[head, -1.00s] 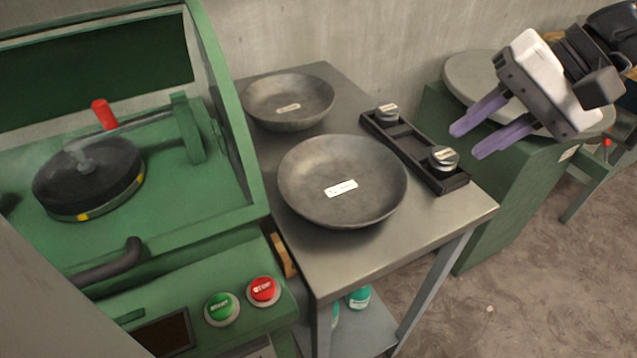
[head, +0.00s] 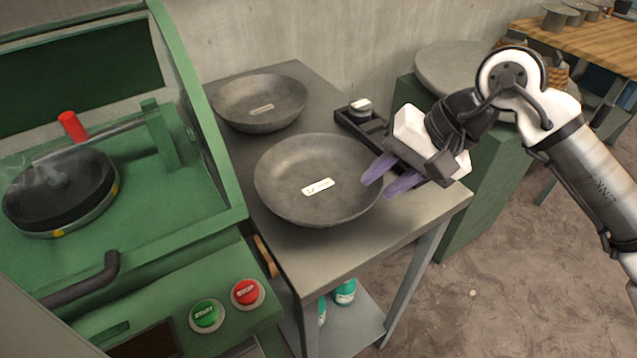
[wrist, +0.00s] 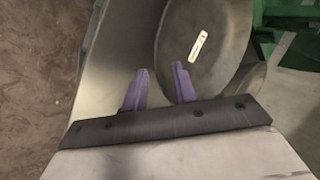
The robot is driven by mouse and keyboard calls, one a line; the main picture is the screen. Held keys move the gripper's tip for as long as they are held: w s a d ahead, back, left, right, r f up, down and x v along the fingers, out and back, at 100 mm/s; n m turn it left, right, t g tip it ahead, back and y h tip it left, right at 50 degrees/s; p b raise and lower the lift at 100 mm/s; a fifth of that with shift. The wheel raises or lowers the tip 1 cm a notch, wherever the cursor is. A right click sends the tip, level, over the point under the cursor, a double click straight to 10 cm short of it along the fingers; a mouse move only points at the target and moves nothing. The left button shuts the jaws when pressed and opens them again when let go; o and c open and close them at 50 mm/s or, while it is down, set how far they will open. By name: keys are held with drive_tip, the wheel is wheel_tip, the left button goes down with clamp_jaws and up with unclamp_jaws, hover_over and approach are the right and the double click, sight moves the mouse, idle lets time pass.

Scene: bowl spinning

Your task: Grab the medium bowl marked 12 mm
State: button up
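Two grey metal bowls stand on the steel table. The front, larger-looking bowl (head: 300,202) has a white label; the rear bowl (head: 262,88) also has a label. The print on both is too small to read, so I cannot tell which is marked 12 mm. My gripper (head: 375,187) is open and empty at the right rim of the front bowl. In the wrist view, one finger of my gripper (wrist: 161,68) overlaps the rim of that bowl (wrist: 225,75) and the other lies outside it. I cannot tell whether they touch it.
A green machine (head: 215,225) with START and STOP buttons stands left. The table (head: 330,262) is bare in front.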

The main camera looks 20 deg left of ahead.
drive_tip(key=shift+a+f, duration=0.25)
drive_tip(key=shift+f, duration=0.2)
clamp_jaws()
drive_tip(key=shift+r, duration=0.1)
